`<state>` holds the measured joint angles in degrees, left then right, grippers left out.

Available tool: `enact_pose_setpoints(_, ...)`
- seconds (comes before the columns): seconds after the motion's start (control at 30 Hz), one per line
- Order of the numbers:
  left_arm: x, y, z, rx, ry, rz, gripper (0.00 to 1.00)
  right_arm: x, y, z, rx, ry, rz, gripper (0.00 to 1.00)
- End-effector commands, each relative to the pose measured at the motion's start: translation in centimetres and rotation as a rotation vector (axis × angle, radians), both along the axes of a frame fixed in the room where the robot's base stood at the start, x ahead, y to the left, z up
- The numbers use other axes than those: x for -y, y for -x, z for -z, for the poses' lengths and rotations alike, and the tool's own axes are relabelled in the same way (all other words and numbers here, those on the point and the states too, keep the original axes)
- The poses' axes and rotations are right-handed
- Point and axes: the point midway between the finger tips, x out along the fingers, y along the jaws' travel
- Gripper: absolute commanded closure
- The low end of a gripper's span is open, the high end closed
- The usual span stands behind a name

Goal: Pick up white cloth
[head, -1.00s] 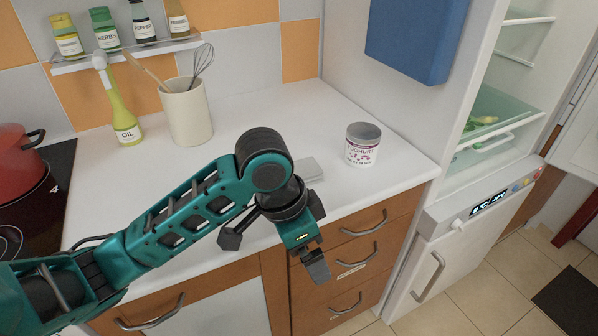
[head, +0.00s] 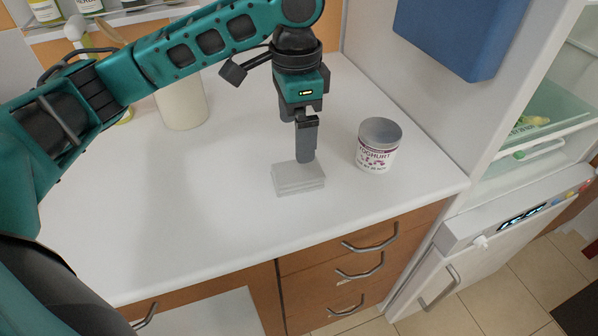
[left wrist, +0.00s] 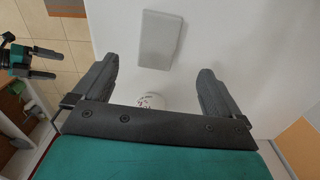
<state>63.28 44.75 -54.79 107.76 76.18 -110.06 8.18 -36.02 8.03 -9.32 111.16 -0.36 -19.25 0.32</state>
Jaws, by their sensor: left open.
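The white cloth (head: 298,179) is a folded, flat, pale stack on the white counter, near its front edge in the head view. In the left wrist view the cloth (left wrist: 160,37) lies beyond the fingertips, roughly between their lines. My left gripper (head: 307,158) points down just behind the cloth in the head view, and its fingertip overlaps the cloth's back edge there. In the left wrist view the left gripper (left wrist: 160,80) is open with nothing between its fingers. I cannot tell its exact height above the counter. My right gripper is not in the head view.
A yoghurt tub (head: 378,146) stands on the counter (head: 200,235) to the right of the cloth. It shows partly between the fingers in the left wrist view (left wrist: 152,101). A utensil pot (head: 182,104) stands behind left. The counter left of the cloth is clear.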

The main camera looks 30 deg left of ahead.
Motion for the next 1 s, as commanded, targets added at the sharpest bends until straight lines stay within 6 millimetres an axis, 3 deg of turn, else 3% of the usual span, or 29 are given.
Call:
enact_pose_setpoints(0.1, 0.0, 0.1, 2.2, -0.002, -0.001, -0.001, 0.01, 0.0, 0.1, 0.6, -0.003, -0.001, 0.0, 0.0)
enact_pose_setpoints(0.37, 0.0, 0.1, 4.3, 0.0, 0.0, 0.001, 0.01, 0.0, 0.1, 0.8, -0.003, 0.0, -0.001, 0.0)
enact_pose_setpoints(0.6, 0.2, 0.4, 7.9, -0.001, -0.001, 0.001, 0.01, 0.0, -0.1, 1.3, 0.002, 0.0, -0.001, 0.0)
enact_pose_setpoints(0.97, 0.2, 0.4, 8.8, 0.003, 0.0, 0.001, 0.01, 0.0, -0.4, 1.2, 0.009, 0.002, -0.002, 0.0)
enact_pose_setpoints(1.0, 0.2, 0.4, 8.8, 0.003, 0.0, 0.001, 0.05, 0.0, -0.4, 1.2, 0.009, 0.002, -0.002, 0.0)
